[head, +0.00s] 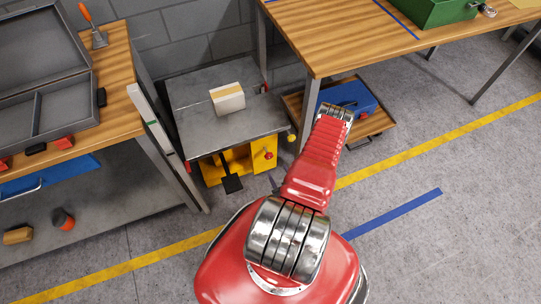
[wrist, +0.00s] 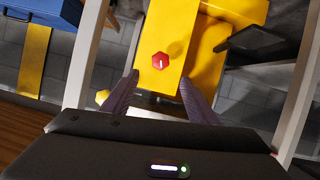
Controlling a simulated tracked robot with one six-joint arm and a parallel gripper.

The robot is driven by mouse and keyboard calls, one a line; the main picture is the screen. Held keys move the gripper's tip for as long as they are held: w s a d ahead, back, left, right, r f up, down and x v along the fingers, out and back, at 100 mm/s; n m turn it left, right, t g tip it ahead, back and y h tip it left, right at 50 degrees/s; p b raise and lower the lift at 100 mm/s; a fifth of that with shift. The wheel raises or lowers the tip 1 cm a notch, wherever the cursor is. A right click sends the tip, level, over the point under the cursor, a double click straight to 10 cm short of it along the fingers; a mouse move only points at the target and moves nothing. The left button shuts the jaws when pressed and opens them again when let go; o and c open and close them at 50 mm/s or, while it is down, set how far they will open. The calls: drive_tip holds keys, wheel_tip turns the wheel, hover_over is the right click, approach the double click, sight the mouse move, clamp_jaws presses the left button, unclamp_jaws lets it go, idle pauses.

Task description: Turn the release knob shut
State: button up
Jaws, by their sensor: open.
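The release knob is a small red knob (head: 268,155) on the yellow body (head: 238,160) below a grey lift platform (head: 215,85). The wrist view shows the knob (wrist: 160,60) from closer, six-sided with a short pale mark that looks nearly upright. My gripper (wrist: 159,78) is open and empty, its two dark fingers pointing toward the knob, one to each side of it in the picture. The fingertips appear short of the knob; the exact gap cannot be told.
A black pedal (head: 231,181) juts from the yellow body, also visible in the wrist view (wrist: 252,40). A yellow ball (head: 291,137) sits at the platform's corner. A blue toolbox (head: 352,98) and table legs stand close by.

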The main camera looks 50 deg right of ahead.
sight(271, 157)
drive_tip(key=shift+w, duration=0.1)
drive_tip(key=x, duration=1.3)
drive_tip(key=shift+w+d+f, duration=0.15)
drive_tip(key=shift+w+d, duration=0.05)
drive_tip(key=c, duration=1.1)
drive_tip(key=shift+o, duration=0.2)
drive_tip(key=shift+d, duration=0.1)
drive_tip(key=shift+s+d+m+t+y, duration=0.1)
drive_tip(key=shift+m+t+y, duration=0.55)
drive_tip(key=shift+m, duration=0.75)
drive_tip(key=o, duration=1.1)
drive_tip(key=shift+c, duration=0.2)
